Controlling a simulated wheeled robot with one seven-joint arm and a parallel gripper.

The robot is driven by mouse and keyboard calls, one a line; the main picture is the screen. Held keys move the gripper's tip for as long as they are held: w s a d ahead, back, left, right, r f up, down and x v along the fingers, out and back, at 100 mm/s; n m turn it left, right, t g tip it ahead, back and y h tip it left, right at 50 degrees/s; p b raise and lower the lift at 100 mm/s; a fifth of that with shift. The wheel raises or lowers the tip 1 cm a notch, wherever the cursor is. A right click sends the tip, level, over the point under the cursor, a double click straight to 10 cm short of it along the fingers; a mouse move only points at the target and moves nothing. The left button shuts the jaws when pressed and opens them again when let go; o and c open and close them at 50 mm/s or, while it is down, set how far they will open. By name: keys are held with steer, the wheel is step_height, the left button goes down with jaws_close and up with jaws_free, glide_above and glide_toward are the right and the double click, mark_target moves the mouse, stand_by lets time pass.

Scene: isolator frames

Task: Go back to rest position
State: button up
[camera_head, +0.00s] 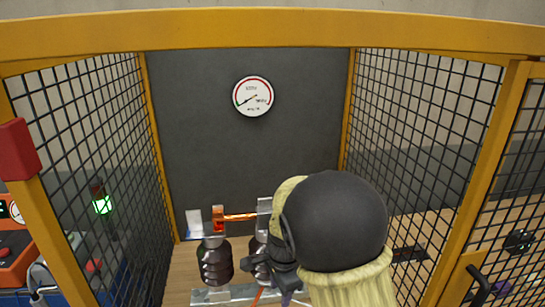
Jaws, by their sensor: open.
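My arm comes in from the lower right, with a large dark rounded joint and a pale yellow sleeve. My gripper (277,272) is small and dark, partly hidden behind the arm, low in front of the right-hand insulator; its jaws are open. I cannot tell whether it touches anything. Two dark brown ribbed insulators stand on a grey metal base (225,296): the left one (215,262) is clear to see, the right one (257,260) is partly covered. A copper-coloured bar (240,217) spans between the metal pieces on top of them.
A yellow frame (270,32) crosses the top, with black mesh walls left (95,130) and right (425,130). A round gauge (253,96) hangs on the grey back panel (200,140). A red box (18,150) sits on the left post. A green lamp (102,204) shows at left.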

steer(key=s+d+r+n+t, duration=0.2)
steer(key=s+d+n, duration=1)
steer(key=d, duration=0.1)
steer(key=shift+s+d+r+n+h, duration=0.2)
steer(key=shift+d+r+n+h, duration=0.1)
steer(key=shift+c, duration=0.7)
steer(key=shift+w+a, duration=0.1)
steer(key=shift+a, duration=0.05)
